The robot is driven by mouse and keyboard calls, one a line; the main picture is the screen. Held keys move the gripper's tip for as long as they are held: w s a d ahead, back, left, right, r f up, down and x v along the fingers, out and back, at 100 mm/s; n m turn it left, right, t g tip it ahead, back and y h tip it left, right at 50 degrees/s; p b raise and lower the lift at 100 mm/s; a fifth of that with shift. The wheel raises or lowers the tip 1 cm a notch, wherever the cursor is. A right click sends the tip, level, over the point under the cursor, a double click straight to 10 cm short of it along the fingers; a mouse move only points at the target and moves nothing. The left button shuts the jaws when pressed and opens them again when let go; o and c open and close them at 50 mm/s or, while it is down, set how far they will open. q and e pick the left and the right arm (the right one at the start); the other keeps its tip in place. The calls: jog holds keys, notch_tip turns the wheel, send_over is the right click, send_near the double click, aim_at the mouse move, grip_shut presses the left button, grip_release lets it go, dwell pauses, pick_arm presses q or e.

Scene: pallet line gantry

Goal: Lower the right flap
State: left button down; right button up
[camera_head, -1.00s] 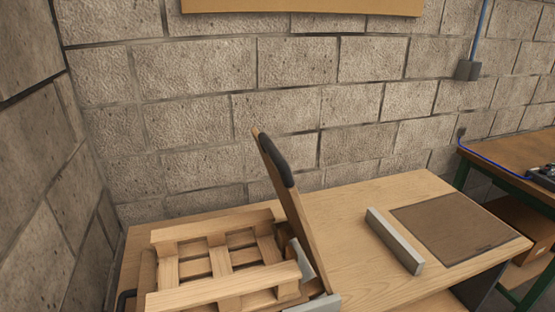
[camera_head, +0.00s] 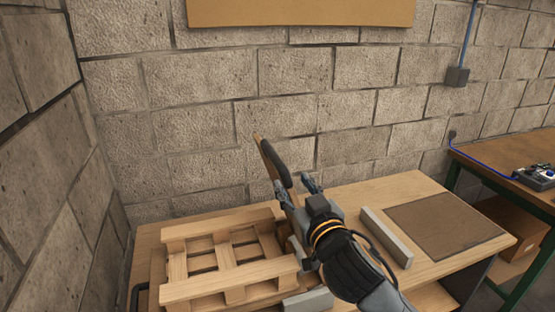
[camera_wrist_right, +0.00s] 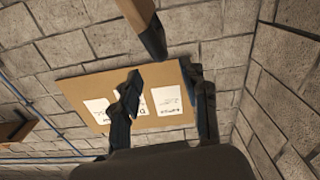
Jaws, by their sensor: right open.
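The right flap (camera_head: 272,168) is a wooden board standing raised and slightly tilted at the right side of the wooden pallet (camera_head: 225,262). A dark grip (camera_head: 279,166) covers part of its upper edge. My right gripper (camera_head: 294,186) is open beside the flap, just below and right of the grip. The arm hides the flap's lower part. In the right wrist view, the flap (camera_wrist_right: 134,8) and its dark grip (camera_wrist_right: 153,38) come in from the top, beyond the open fingers (camera_wrist_right: 163,75). I cannot tell whether a finger touches the flap. My left gripper is out of view.
A grey metal bar (camera_head: 386,236) and a brown mat (camera_head: 445,222) lie on the wooden table (camera_head: 350,195) to the right. A block wall (camera_head: 200,110) stands behind. A dark curved handle (camera_head: 138,293) shows at lower left. A second bench (camera_head: 500,172) stands at far right.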

aim_at(277, 162)
jog(key=p+x, duration=0.3)
jog(key=x, duration=0.8)
jog(key=shift+w+a, duration=0.1)
jog(key=shift+w, duration=0.05)
jog(key=shift+f, duration=0.1)
grip_shut()
